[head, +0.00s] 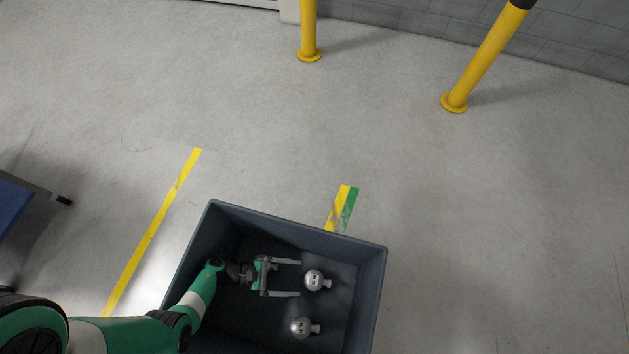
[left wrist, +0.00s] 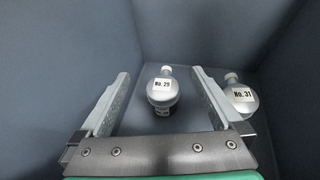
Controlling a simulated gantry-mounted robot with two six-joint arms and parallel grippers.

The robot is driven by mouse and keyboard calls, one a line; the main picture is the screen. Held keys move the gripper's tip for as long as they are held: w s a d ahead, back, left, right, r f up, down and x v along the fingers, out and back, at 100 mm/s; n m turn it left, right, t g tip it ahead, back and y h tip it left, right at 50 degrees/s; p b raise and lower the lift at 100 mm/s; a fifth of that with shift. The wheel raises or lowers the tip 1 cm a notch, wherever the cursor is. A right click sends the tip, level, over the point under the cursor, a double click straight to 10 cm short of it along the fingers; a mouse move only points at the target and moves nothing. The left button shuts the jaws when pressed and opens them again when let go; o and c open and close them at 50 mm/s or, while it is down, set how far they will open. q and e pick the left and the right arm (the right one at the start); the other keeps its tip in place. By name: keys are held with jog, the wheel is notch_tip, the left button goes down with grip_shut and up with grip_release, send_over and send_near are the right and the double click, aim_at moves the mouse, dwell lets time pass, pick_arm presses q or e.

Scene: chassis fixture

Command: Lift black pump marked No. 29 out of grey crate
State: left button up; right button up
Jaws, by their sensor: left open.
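The pump marked No. 29 (left wrist: 162,86) looks silver-grey rather than black, with a darker lower part. It stands in the grey crate (head: 374,300), and in the head view it is the upper of two pumps (head: 315,281). My left gripper (head: 299,278) is inside the crate, open and empty, its fingers pointing right toward this pump. In the left wrist view the pump shows between the two open fingers (left wrist: 161,78), apart from both. My right gripper is not in view.
A similar silver pump marked No. 31 (left wrist: 241,99) stands beside it, below it in the head view (head: 301,327). The crate's walls surround both. Yellow posts (head: 309,35) stand on the floor farther back. The floor right of the crate is clear.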

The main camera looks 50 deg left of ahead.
pick_arm(q)
jog(key=b, duration=0.7)
send_near(315, 280)
jog(key=f, duration=0.1)
jog(key=w+d+f, duration=0.1)
jog(key=f, duration=0.1)
jog(key=shift+w+d+f, duration=0.25)
jog(key=shift+f, duration=0.1)
jog(key=shift+w+d, duration=0.7)
jog(key=shift+w+d+f+b, duration=0.3)
jog(key=shift+d+f+b, duration=0.05)
jog(key=shift+f, duration=0.05)
jog(key=b+x, duration=0.1)
jog(key=x, duration=0.2)
jog(key=shift+w+d, duration=0.15)
jog(key=shift+w+d+f+b, duration=0.15)
jog(key=shift+w+d+b, duration=0.15)
jog(key=shift+b, duration=0.05)
grip_shut()
